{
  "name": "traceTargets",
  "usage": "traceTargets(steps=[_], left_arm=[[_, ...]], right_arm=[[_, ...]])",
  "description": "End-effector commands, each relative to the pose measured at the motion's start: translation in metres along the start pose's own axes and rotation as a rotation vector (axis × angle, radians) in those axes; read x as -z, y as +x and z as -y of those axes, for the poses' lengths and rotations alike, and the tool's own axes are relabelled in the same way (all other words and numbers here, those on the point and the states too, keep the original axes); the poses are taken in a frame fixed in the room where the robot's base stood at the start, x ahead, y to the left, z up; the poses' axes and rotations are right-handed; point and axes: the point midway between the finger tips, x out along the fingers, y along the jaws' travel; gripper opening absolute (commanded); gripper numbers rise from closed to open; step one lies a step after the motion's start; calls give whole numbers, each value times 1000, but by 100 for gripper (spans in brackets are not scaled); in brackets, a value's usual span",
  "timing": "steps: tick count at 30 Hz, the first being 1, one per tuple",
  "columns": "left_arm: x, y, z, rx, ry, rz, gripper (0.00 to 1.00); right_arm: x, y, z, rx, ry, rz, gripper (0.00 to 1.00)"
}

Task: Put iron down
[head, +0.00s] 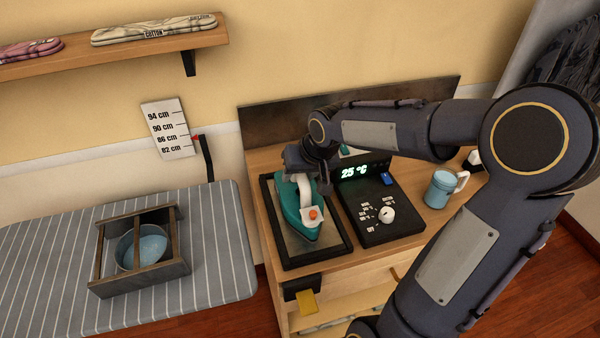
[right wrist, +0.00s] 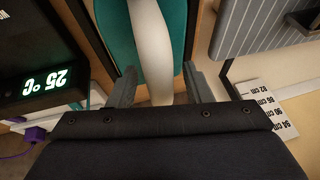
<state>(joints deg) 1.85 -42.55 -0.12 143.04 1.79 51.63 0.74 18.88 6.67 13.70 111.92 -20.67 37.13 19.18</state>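In the right wrist view, the iron's white handle (right wrist: 152,45) passes between the fingers of my right gripper (right wrist: 158,75). The fingers stand apart, with a gap visible beside the handle, so the gripper looks open around it. My left gripper is not in view.
A black control box (head: 385,222) reading 25 °C stands right of the plate, with a blue mug (head: 440,188) beyond it. A striped ironing board (head: 215,270) on the left holds a wooden caddy (head: 140,285) with a bowl. A wall shelf (head: 120,52) is above.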

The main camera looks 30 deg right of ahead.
Motion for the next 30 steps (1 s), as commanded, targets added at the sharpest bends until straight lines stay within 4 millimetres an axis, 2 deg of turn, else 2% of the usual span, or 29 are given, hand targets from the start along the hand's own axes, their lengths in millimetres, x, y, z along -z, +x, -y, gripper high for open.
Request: traceTargets(steps=[7,11,14,24,30], left_arm=[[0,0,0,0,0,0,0],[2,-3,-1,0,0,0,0],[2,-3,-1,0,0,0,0],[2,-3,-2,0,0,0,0],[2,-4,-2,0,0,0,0]], right_arm=[[0,0,0,0,0,0,45],[2,-8,1,0,0,-3,45],[3,-23,0,-1,1,-6,45],[2,-95,1,0,1,-5,45],[2,-118,1,0,0,-2,45]])
